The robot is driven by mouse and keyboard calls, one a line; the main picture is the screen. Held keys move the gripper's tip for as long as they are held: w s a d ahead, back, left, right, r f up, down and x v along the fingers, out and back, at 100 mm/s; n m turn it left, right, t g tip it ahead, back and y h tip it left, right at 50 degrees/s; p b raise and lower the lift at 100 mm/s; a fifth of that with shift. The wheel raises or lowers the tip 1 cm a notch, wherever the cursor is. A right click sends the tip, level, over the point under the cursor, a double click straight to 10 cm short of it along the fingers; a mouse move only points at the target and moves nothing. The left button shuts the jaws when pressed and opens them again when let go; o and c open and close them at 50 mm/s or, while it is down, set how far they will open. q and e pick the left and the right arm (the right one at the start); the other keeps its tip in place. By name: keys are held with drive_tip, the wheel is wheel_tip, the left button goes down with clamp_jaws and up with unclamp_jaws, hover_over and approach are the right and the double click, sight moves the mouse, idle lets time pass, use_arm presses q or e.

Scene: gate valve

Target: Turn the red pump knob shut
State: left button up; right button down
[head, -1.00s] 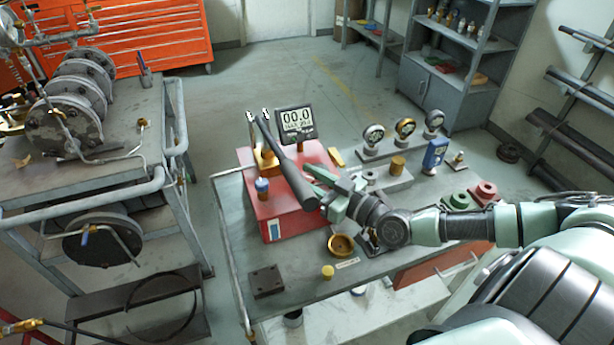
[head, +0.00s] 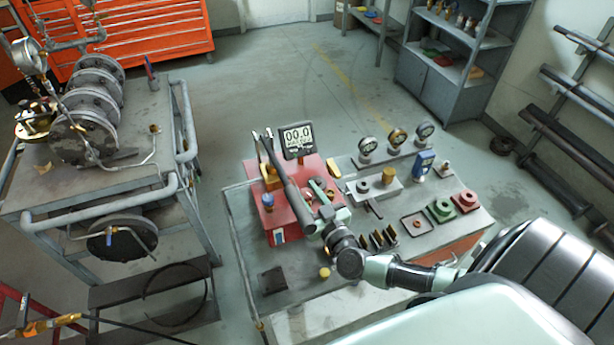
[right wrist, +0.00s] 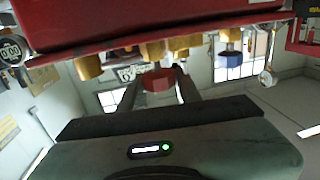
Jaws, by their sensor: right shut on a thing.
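The red pump (head: 285,222) sits on the grey bench, with a digital gauge (head: 298,139) and a long dark lever (head: 285,178). My right gripper (head: 316,194) is at the pump's right side, beside the lever's lower end. In the right wrist view, the red knob (right wrist: 157,84) sits between the two fingers of my right gripper (right wrist: 158,90), which is shut on it. In the head view the knob is mostly hidden by the gripper and too small to make out. My left gripper is not in view.
The bench (head: 350,285) also holds small gauges (head: 396,139), a green block (head: 440,208), a red block (head: 466,200), a blue device (head: 423,164) and a dark plate (head: 272,281). A grey cart (head: 100,200) with flanges stands at left. Open floor lies behind the bench.

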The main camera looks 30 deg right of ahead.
drive_tip(key=h+p, duration=0.1)
drive_tip(key=m+h+p, duration=0.1)
drive_tip(key=shift+a+r+m+g+h, duration=0.15)
drive_tip(key=shift+r+m+g+h, duration=0.15)
drive_tip(key=shift+g, duration=0.1)
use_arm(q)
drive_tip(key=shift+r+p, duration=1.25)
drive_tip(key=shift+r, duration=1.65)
use_arm(e)
drive_tip(key=shift+f+m+g+h, duration=0.15)
drive_tip(key=shift+m+g+h, duration=0.2)
drive_tip(key=shift+m+h, duration=0.5)
drive_tip(key=shift+f+m+g+h, duration=0.15)
drive_tip(key=shift+m+g+h, duration=0.3)
drive_tip(key=shift+h, duration=0.7)
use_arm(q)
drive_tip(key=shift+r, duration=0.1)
use_arm(e)
drive_tip(key=c, duration=1)
unclamp_jaws()
